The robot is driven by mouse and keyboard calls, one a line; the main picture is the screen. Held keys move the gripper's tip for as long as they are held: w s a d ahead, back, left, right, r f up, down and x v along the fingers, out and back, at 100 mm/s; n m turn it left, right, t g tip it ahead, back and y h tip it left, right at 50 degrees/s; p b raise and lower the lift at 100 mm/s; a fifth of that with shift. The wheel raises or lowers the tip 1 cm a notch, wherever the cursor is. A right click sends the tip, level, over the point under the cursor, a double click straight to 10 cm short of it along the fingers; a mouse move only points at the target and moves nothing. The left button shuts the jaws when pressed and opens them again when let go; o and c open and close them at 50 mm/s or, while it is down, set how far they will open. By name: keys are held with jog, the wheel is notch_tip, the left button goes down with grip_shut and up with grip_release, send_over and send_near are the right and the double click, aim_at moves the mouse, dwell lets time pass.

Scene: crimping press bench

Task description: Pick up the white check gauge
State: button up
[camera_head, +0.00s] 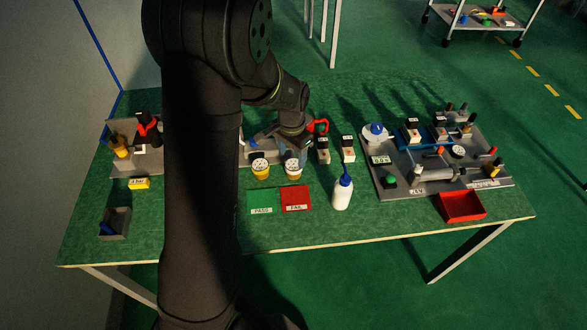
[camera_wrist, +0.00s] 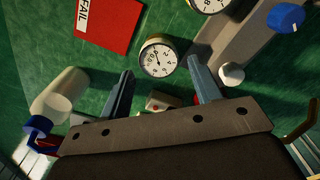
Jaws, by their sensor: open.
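The white check gauge (camera_head: 293,169), a round dial with a pale body, stands on the green bench just behind the red FAIL card. In the wrist view the white dial (camera_wrist: 158,57) shows between and beyond the two fingertips, not touching them as far as I can see. My gripper (camera_wrist: 160,70) is open and empty, with its fingers spread to either side of the dial. In the head view my gripper (camera_head: 293,147) is close behind and above the gauge, partly hidden by my own wrist.
A similar yellow-bodied gauge (camera_head: 260,169) stands close to the left. The FAIL card (camera_head: 296,199) and green PASS card (camera_head: 261,202) lie in front. A white bottle (camera_head: 342,192) and small switch blocks (camera_head: 348,149) stand to the right. A grey fixture plate (camera_head: 400,187) fills the bench's right side.

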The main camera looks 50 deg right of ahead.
aim_at(293, 165)
jog(key=shift+s+f, duration=0.15)
jog(key=shift+f, duration=3.1)
jog(key=c, duration=0.8)
jog(key=shift+c, duration=0.2)
jog(key=shift+r, duration=0.15)
notch_tip(293, 165, up, 9)
jog(key=shift+r, duration=0.1)
jog(key=w+a+n, duration=0.1)
jog(key=w+a, duration=0.1)
jog(key=w+a+n, duration=0.1)
jog(key=w+a, duration=0.1)
jog(key=a, duration=0.1)
jog(key=w+a+n, duration=0.1)
jog(key=w+a, duration=0.1)
jog(key=shift+w+a+r, duration=0.25)
jog(key=shift+a+r, duration=0.05)
jog(key=shift+a, duration=0.05)
jog(key=w+a+n, duration=0.3)
jog(key=w+a, duration=0.1)
jog(key=a, duration=0.6)
jog(key=shift+w+a+n, duration=0.2)
jog(key=shift+w+n, duration=0.15)
jog(key=shift+n, duration=0.05)
jog(key=shift+f, duration=0.1)
